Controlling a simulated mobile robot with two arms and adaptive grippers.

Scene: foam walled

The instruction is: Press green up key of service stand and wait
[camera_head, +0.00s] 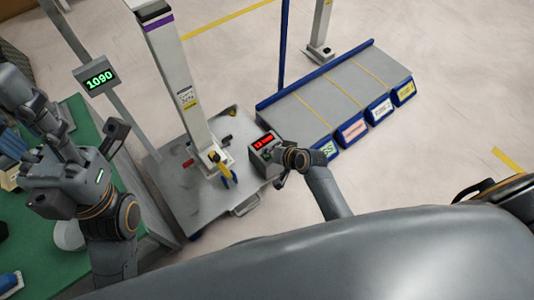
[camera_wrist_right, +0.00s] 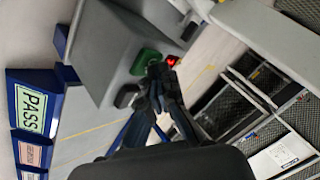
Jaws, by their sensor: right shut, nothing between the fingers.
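The service stand (camera_head: 185,90) is a pale column on a grey base plate. Its grey control box (camera_head: 262,143) has a lit red display, too small to read surely. In the right wrist view, the box (camera_wrist_right: 115,50) carries a green key (camera_wrist_right: 146,58), a black key (camera_wrist_right: 127,95) and a red-lit part (camera_wrist_right: 172,61). My right gripper (camera_wrist_right: 160,72) is shut and empty, its fingertips at the lower right edge of the green key; I cannot tell whether they touch. It also shows beside the box in the head view (camera_head: 275,160). My left gripper (camera_head: 58,140) is over the green bench, jaws unclear.
A post display (camera_head: 97,77) reads 1090. A grey rack with blue bins (camera_head: 340,90) stands right of the stand. The green bench (camera_head: 85,120) is at left, with a white bowl (camera_head: 69,235). Open floor (camera_head: 450,60) lies at the right.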

